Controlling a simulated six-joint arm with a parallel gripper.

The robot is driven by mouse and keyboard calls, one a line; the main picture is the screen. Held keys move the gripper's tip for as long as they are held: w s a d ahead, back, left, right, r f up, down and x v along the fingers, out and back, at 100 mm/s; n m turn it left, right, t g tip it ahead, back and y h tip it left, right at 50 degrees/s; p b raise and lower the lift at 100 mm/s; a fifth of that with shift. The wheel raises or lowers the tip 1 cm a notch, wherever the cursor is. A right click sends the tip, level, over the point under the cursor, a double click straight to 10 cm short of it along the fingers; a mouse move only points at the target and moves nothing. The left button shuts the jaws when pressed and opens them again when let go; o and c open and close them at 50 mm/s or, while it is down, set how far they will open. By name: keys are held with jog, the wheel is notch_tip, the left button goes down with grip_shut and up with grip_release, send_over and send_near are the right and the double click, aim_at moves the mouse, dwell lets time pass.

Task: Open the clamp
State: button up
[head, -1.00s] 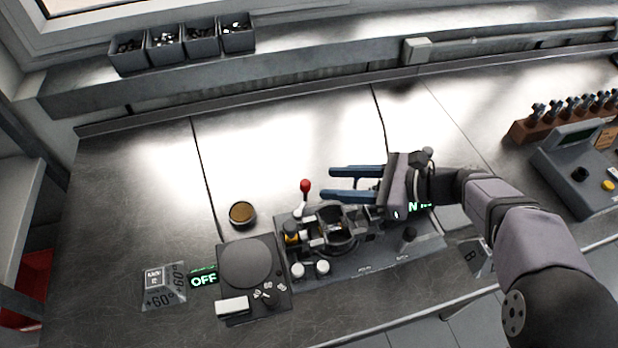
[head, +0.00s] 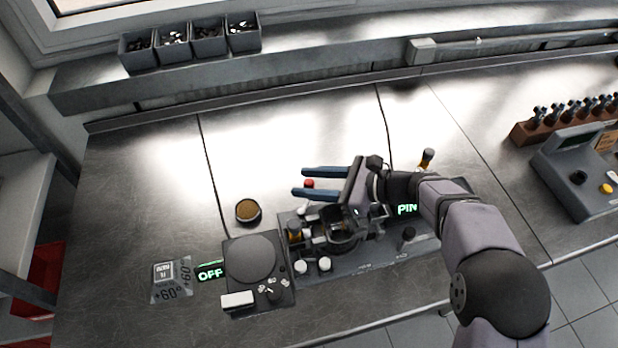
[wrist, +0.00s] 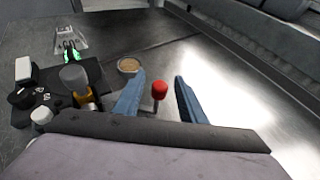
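The clamp fixture (head: 360,254) stands on the metal bench, with a ring-shaped holder at its middle. Its lever has a red knob (head: 309,183) on a pale stem and stands roughly upright at the fixture's back left. My gripper (head: 297,182) is open, its two blue fingers pointing left, one on each side of the red knob in the head view. In the wrist view the red knob (wrist: 159,88) shows between the spread fingers, closer to the left one, and no grip on it shows. My gripper hides part of the fixture.
Left of the fixture is a black unit with a round plate (head: 251,259) and a green OFF display (head: 210,272). A round brown-topped part (head: 248,211) lies behind it. A green PIN display (head: 407,209) is at right. The bench behind is clear.

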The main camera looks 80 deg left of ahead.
grip_shut()
jog(key=shift+a, duration=0.1)
jog(key=shift+s, duration=0.1)
jog(key=shift+s+a+n+g+h+b, duration=0.25)
jog(key=shift+n+g+h+b, duration=0.35)
jog(key=shift+n+h+b, duration=0.15)
jog(key=shift+s+n+h+b, duration=0.1)
jog(key=shift+n+h+b, duration=0.2)
jog(key=shift+n+h, duration=0.25)
jog(key=shift+r+g, duration=0.1)
jog(key=shift+g, duration=0.2)
grip_release()
